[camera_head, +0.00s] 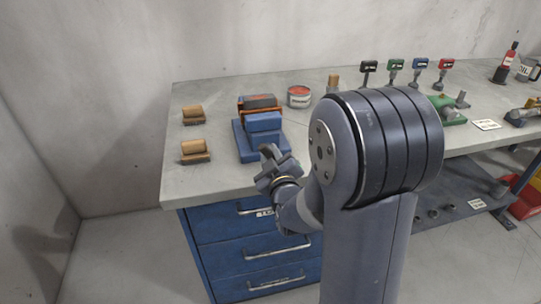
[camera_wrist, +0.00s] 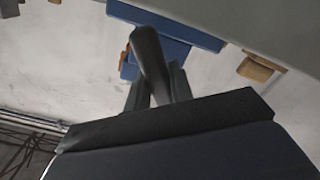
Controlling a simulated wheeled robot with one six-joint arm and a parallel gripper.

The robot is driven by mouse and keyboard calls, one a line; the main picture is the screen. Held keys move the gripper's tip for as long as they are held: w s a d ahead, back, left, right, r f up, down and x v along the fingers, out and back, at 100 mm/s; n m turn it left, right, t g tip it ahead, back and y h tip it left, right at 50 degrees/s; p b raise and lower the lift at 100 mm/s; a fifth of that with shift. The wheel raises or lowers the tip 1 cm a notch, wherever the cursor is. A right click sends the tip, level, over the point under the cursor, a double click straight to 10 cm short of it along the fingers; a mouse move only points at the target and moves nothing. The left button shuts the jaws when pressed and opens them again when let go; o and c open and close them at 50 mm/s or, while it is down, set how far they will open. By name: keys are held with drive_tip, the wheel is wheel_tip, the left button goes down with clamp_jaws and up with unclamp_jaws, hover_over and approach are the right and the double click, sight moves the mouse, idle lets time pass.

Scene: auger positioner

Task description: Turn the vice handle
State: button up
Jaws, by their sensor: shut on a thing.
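The blue vice (camera_head: 264,124) stands on the bench top near its front edge, with an orange-brown and dark block between its jaws. In the wrist view part of the blue vice (camera_wrist: 190,28) shows beyond my fingers. My gripper (camera_head: 269,157) is at the front of the vice, at the handle's place.
Two wooden-topped blocks (camera_head: 194,151) lie on the bench left of the vice. A red-topped tin (camera_head: 299,97) stands behind it to the right. Blue drawers (camera_head: 252,243) with bar handles are below. My arm hides the middle of the bench.

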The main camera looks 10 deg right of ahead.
drive_tip(key=shift+f+m+b, duration=0.2)
drive_tip(key=shift+m+b, duration=0.5)
drive_tip(key=shift+b, duration=0.4)
clamp_jaws()
drive_tip(key=shift+d+r+m+b, duration=0.1)
drive_tip(key=shift+r+m+b, duration=0.1)
drive_tip(key=shift+m+b, duration=0.65)
drive_tip(key=o, duration=0.9)
unclamp_jaws()
drive_tip(key=shift+s, duration=0.15)
drive_tip(key=s, duration=1)
drive_tip(key=shift+s, duration=0.25)
